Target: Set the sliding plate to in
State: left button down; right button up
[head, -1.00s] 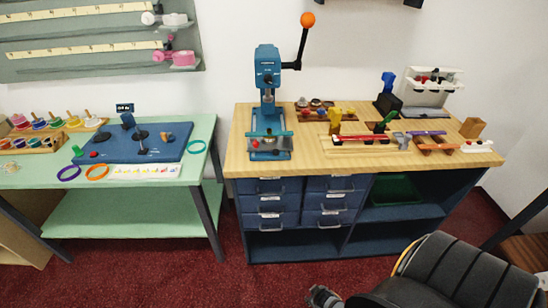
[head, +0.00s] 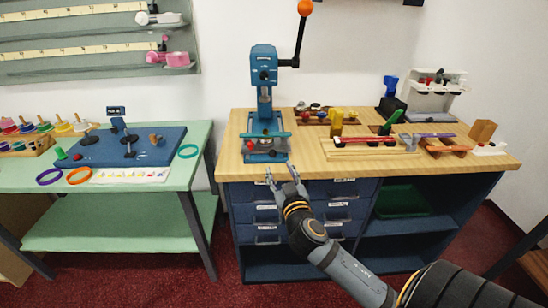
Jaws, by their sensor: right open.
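A blue lever press (head: 264,66) with an orange-knobbed handle (head: 305,8) stands at the left of the wooden counter. At its foot is a blue base with a teal plate (head: 267,134) across it, and small red parts show there. I cannot tell how far in or out the plate sits. My right gripper (head: 281,173) is open and empty. It appears in front of the counter's front edge, just below the press base in the picture and apart from it. My left gripper is out of view.
Blue drawers (head: 334,209) lie under the counter (head: 310,158), behind my right arm. To the right on top are a rack with a red bar (head: 363,140), a yellow block (head: 336,122) and a white stand (head: 437,92). A green table (head: 120,185) stands left.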

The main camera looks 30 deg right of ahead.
aim_at(274, 156)
jog(key=x, duration=0.8)
jog(key=shift+f+p, duration=0.1)
jog(key=shift+p, duration=0.25)
grip_shut()
jog(key=shift+w+d, duration=0.1)
